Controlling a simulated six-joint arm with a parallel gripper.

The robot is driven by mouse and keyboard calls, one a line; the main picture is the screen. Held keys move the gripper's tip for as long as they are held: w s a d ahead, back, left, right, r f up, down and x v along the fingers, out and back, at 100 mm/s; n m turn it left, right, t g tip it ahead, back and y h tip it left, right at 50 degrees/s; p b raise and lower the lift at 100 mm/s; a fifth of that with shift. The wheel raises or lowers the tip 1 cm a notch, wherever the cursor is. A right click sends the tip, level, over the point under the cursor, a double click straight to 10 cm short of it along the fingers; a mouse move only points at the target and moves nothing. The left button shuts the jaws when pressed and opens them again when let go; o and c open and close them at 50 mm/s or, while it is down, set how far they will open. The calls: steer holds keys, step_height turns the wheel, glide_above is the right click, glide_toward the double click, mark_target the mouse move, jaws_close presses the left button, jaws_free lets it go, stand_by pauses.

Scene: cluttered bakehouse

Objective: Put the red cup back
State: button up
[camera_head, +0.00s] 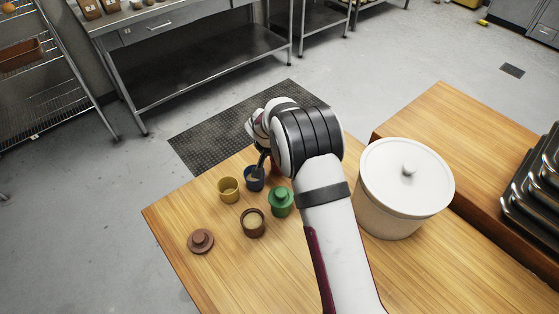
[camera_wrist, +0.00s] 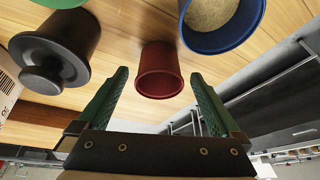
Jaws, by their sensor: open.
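The red cup (camera_wrist: 160,72) stands on the wooden table in the wrist view, its mouth toward the camera. My gripper (camera_wrist: 159,76) is open, with its two green-padded fingers to the left and right of the cup. The fingers appear apart from it, and nothing is held. In the head view my arm covers most or all of the red cup, and only part of my gripper (camera_head: 260,164) shows, by the blue cup (camera_head: 254,178). The blue cup, holding something pale and grainy, is right of the red cup in the wrist view (camera_wrist: 222,24).
A black lidded cup (camera_wrist: 58,50) stands left of the red cup. The table (camera_head: 205,270) also bears a yellow cup (camera_head: 229,189), a green lidded cup (camera_head: 281,201), a brown cup (camera_head: 253,223), a loose brown lid (camera_head: 201,240) and a large white lidded tub (camera_head: 405,190).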

steer(key=v, duration=1)
steer(key=s+d+r+g, duration=0.2)
steer(key=s+d+r, duration=0.6)
steer(key=s+d, duration=0.2)
steer(key=s+d+r+m+g+y, duration=0.1)
steer(key=s+d+g+y, duration=0.1)
steer(key=s, duration=2.4)
steer(key=shift+d+r+g+y, duration=0.25)
steer(key=shift+d+g+y, duration=0.1)
steer(key=shift+y, duration=0.15)
